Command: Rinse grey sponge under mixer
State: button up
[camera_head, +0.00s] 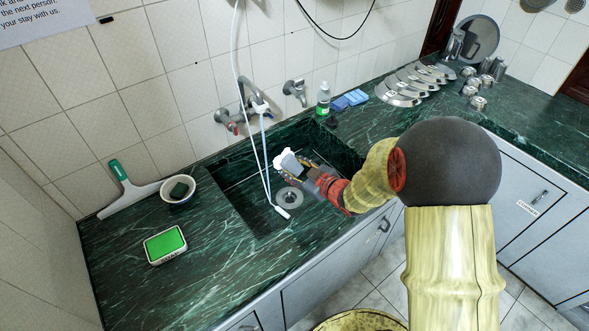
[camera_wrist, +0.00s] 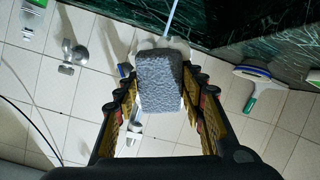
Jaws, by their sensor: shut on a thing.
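My gripper (camera_head: 309,170) is over the sink (camera_head: 240,192), in its right half, shut on the grey sponge (camera_head: 289,164). In the wrist view the grey sponge (camera_wrist: 160,80) is a rough block between the fingers of my gripper (camera_wrist: 160,100), with white material behind its edges. The mixer (camera_head: 244,112) is on the tiled wall above the sink. White hoses hang from it into the basin, to the left of the sponge. I cannot tell whether water is running or touching the sponge.
A squeegee (camera_head: 127,186), a bowl with a dark item (camera_head: 178,190) and a green-topped box (camera_head: 165,245) are on the counter left of the sink. A bottle (camera_head: 323,98), blue sponges (camera_head: 350,99) and several metal lids (camera_head: 412,82) are at the back right.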

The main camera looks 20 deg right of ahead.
jog(key=w+a+b, duration=0.1)
jog(key=w+a, duration=0.1)
jog(key=w, duration=0.5)
jog(key=w+a+b, duration=0.1)
jog(key=w+a, duration=0.1)
jog(key=w, duration=0.5)
jog(key=shift+a, duration=0.35)
jog(key=shift+d, duration=0.15)
dwell(0.6)
jog(key=shift+w+d, duration=0.15)
jog(key=shift+d, duration=0.3)
jog(key=s+d+p, duration=0.1)
jog(key=s+d, duration=0.1)
jog(key=s, duration=0.4)
jog(key=shift+s, duration=0.35)
jog(key=shift+d, duration=0.1)
dwell(0.3)
dwell(1.2)
